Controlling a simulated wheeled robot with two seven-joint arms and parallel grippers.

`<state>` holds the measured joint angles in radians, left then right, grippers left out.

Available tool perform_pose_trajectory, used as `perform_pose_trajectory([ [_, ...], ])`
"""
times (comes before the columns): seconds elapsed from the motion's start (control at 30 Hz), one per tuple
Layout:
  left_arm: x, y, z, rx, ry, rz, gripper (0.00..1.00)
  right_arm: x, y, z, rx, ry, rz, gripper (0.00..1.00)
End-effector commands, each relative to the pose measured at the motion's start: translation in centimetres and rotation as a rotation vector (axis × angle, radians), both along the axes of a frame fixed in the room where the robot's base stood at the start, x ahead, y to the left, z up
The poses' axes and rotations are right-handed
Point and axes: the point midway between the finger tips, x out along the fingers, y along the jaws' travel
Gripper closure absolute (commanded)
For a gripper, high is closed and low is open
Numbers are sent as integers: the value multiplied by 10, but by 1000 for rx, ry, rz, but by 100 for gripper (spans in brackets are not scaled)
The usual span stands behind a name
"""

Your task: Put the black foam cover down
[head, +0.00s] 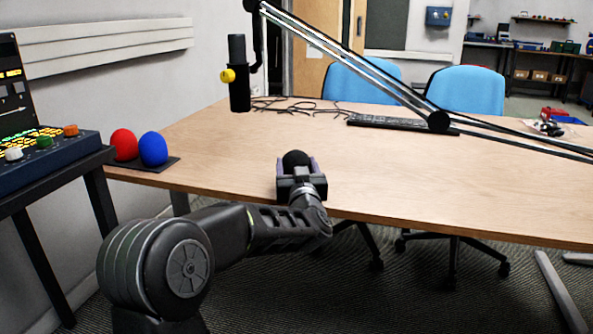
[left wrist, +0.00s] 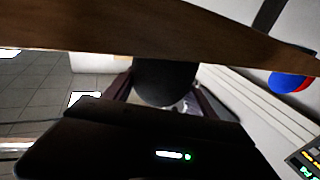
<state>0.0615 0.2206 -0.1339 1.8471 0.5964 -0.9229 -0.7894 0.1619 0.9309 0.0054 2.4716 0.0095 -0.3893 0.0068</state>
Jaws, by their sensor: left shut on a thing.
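The black foam cover (head: 296,159) is held between the fingers of my left gripper (head: 297,166), at the near edge of the wooden table (head: 400,170) in the head view. In the left wrist view the cover (left wrist: 165,80) sits between the two fingers of the left gripper (left wrist: 164,88), with the table edge (left wrist: 150,35) close in front of it. I cannot tell whether the cover touches the table. A red foam cover (head: 124,145) and a blue foam cover (head: 153,148) stand on a dark pad (head: 160,164) at the table's left corner. My right gripper is not in view.
A microphone (head: 238,75) on a boom arm (head: 350,60) stands at the back left. Cables (head: 290,105) and a keyboard (head: 385,122) lie at the back. A mixing console (head: 40,150) stands left of the table. The middle of the table is clear.

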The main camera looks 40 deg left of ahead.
Motion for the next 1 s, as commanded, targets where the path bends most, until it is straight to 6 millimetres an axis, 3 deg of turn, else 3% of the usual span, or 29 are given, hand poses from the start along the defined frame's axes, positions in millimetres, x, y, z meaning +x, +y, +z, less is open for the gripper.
perform_pose_trajectory([
  [0.3, 0, 0, -2, -1, -1, 0, 73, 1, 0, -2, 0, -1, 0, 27],
  [0.33, 0, 0, -2, -1, -1, 1, 35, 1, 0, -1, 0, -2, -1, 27],
  [0.6, 0, 0, -1, -1, -1, 1, 14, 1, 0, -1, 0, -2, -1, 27],
  [1.0, -4, -4, 3, 0, -1, 0, 14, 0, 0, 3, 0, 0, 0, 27],
])
